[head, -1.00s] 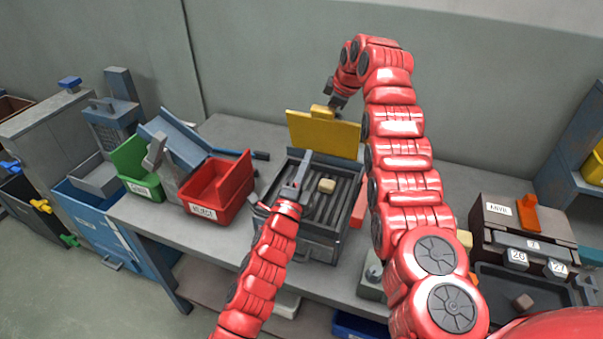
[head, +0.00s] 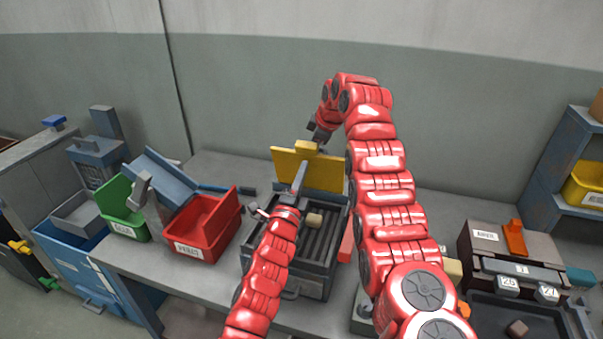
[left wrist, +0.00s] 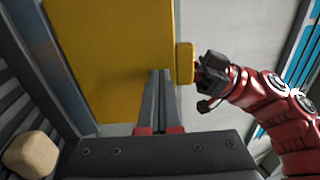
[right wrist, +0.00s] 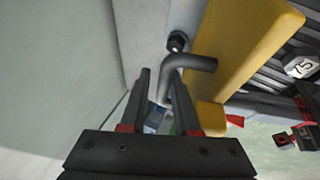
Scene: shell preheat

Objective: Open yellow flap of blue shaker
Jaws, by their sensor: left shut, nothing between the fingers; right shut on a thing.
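The yellow flap (head: 323,174) stands raised at the back of the grey, slatted box (head: 318,255), presumably the shaker. It fills much of the left wrist view (left wrist: 115,60) and shows as a tilted slab in the right wrist view (right wrist: 240,50). My left gripper (head: 302,165) is shut and empty, its tips in front of the flap; I cannot tell whether they touch it. My right gripper (right wrist: 163,85) is behind the flap's top, shut on the flap's dark bent handle (right wrist: 200,63). A beige block (head: 314,220) lies on the slats.
A red bin (head: 205,230) and green bin (head: 122,215) stand left of the box. A dark machine with an orange lever (head: 514,237) stands on the right. My right arm crosses the space right of the box. A wall is behind the table.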

